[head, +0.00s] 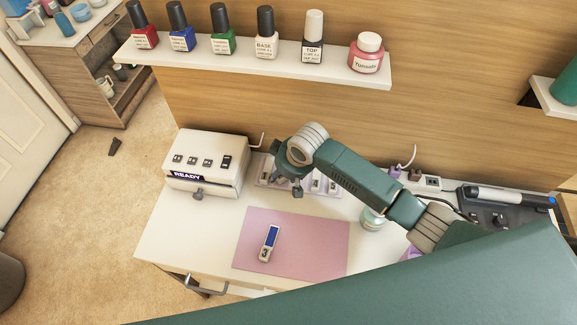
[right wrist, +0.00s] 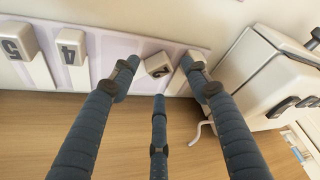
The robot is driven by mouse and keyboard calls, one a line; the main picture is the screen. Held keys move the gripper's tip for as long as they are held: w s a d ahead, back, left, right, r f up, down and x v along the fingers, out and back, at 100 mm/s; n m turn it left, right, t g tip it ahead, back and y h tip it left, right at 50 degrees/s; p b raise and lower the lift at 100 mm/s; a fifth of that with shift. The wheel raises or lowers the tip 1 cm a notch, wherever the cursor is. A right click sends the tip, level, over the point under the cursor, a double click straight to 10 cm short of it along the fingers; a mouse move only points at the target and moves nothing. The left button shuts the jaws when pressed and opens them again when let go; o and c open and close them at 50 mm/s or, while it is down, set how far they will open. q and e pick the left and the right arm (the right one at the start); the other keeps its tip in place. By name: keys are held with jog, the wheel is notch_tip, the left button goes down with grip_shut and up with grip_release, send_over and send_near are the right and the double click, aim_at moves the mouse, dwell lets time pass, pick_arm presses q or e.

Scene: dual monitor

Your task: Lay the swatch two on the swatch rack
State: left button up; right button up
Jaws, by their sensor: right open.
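A small swatch (right wrist: 157,66), whose digit looks like a 2, sits askew at the pale lilac swatch rack (right wrist: 130,47) in the right wrist view. My right gripper (head: 285,186) is open over the rack's left part (head: 263,172) in the head view. In the right wrist view its fingers (right wrist: 158,75) are spread around the tilted swatch, with a visible gap on both sides. Swatches 4 (right wrist: 72,46) and 5 (right wrist: 15,48) stand straight in the rack. A swatch with a blue face (head: 270,240) lies on the pink mat (head: 310,240). My left gripper is out of view.
A white machine reading READY (head: 206,163) stands close to the left of the rack. A shelf (head: 260,66) with several polish bottles hangs above. A small jar (head: 372,218) stands right of the mat. Much of the mat is clear.

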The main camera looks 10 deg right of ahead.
jog(key=v, duration=1)
jog(key=shift+s, duration=0.15)
